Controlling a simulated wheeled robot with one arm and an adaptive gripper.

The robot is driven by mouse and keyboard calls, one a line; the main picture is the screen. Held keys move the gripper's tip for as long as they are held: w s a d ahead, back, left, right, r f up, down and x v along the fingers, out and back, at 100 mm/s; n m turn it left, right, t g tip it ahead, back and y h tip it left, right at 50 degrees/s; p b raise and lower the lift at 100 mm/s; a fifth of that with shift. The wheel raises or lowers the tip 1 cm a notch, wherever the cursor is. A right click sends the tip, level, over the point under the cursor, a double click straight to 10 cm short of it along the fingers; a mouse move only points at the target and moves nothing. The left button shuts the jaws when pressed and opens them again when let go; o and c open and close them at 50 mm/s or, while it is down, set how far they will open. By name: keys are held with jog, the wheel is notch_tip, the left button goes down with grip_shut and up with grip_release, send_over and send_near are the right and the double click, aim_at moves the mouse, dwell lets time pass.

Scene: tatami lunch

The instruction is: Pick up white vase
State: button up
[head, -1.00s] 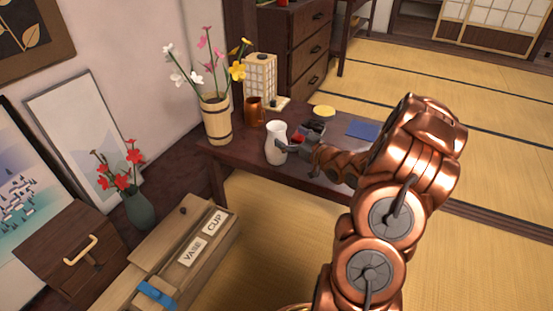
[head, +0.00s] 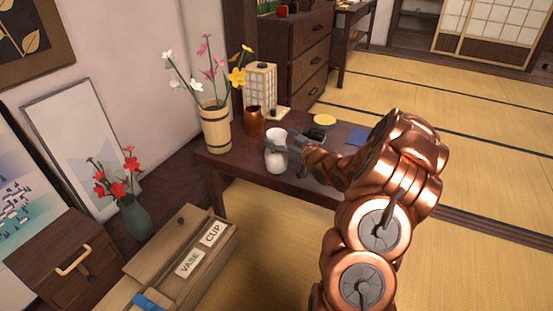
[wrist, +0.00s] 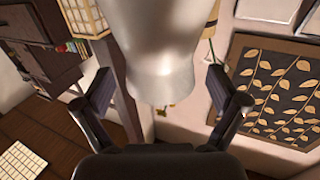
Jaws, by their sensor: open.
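The white vase (head: 276,160) stands upright near the front left edge of the low dark table (head: 240,160) in the head view. My gripper (head: 284,145) is at the vase's upper right side, with its fingers partly hidden there. In the wrist view the vase (wrist: 164,50) fills the top middle, between the two open fingers of my gripper (wrist: 172,100). Gaps show between the fingers and the vase there. The head view does not show clearly whether a finger touches the vase.
A yellow disc (head: 325,121) and a blue mat (head: 358,136) lie to the right. A wooden box labelled VASE and CUP (head: 225,245) is in front, left.

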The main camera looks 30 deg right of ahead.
jog(key=shift+w+a, duration=0.15)
jog(key=shift+w, duration=0.6)
jog(key=shift+c, duration=0.2)
grip_shut()
